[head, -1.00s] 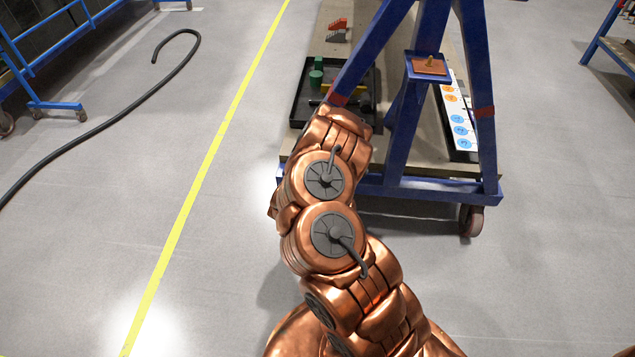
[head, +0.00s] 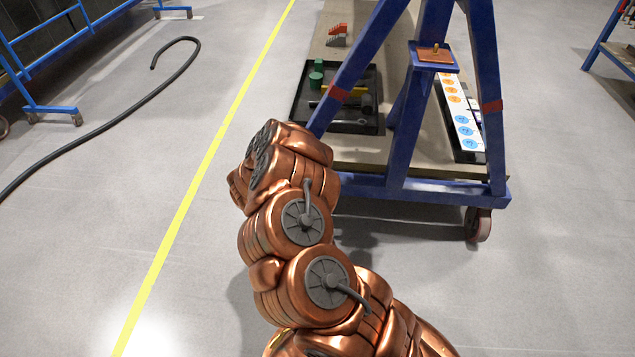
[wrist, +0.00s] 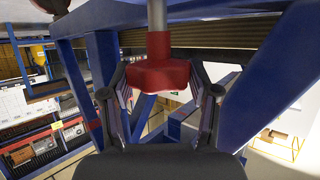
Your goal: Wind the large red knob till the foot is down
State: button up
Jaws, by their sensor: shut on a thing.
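The large red knob (wrist: 158,76) hangs below a pale metal shaft (wrist: 157,14) in the wrist view. My gripper (wrist: 160,92) has one dark finger at each side of the knob and is shut on it. The head view shows my copper arm, but my gripper and the knob are hidden there. I cannot make out the foot in either view.
A blue frame (head: 358,68) on wheels stands over a low platform. A black tray (head: 300,118) with loose items and a numbered white board (head: 466,125) lie there. A black hose (head: 110,125) curves over the floor at left. Floor around the yellow line is clear.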

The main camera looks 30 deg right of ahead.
jog(key=shift+w, duration=0.15)
dwell(0.3)
jog(key=o, duration=1.2)
jog(key=shift+c, duration=0.2)
jog(key=shift+a, duration=0.1)
jog(key=v, duration=1.2)
jog(key=shift+w+r, duration=0.1)
